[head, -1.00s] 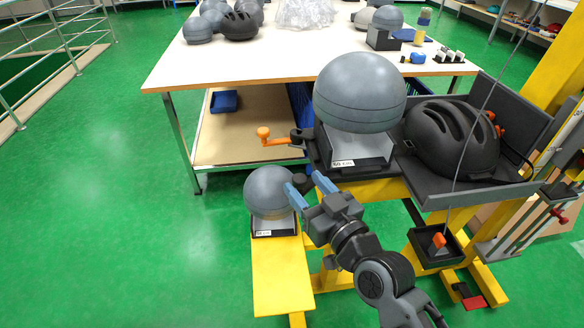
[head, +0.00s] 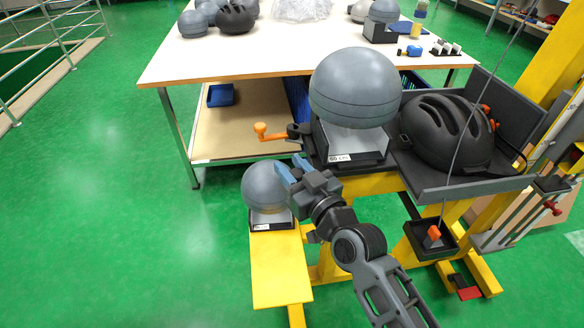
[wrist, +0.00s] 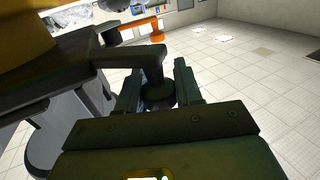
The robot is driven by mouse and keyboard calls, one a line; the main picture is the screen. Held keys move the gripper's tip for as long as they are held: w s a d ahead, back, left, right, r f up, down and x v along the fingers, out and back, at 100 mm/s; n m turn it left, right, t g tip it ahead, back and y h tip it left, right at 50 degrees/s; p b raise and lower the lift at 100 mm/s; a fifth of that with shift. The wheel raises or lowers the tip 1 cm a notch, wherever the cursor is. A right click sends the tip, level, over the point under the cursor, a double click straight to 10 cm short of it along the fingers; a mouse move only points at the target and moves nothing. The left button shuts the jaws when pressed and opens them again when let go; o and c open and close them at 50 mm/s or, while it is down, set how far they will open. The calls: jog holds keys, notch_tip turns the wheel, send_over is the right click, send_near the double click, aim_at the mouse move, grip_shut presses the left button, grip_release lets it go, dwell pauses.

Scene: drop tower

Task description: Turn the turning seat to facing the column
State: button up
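The turning seat (head: 352,146) is a small grey block with a label on its front, bearing a large grey headform (head: 354,88). A dark arm (wrist: 130,52) with a hanging dark knob (wrist: 158,95) shows in the wrist view. My gripper (head: 294,169) is at the seat's front left. In the wrist view my gripper (wrist: 158,88) has one finger on each side of the knob, seemingly pressed against it. The knob is hidden in the head view. The yellow column (head: 560,65) stands to the right of the seat.
An orange-handled lever (head: 268,131) sticks out left of the seat. A black helmet (head: 445,130) lies in the grey tray (head: 450,188) to the right. Green floor at left is free.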

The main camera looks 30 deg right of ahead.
grip_shut()
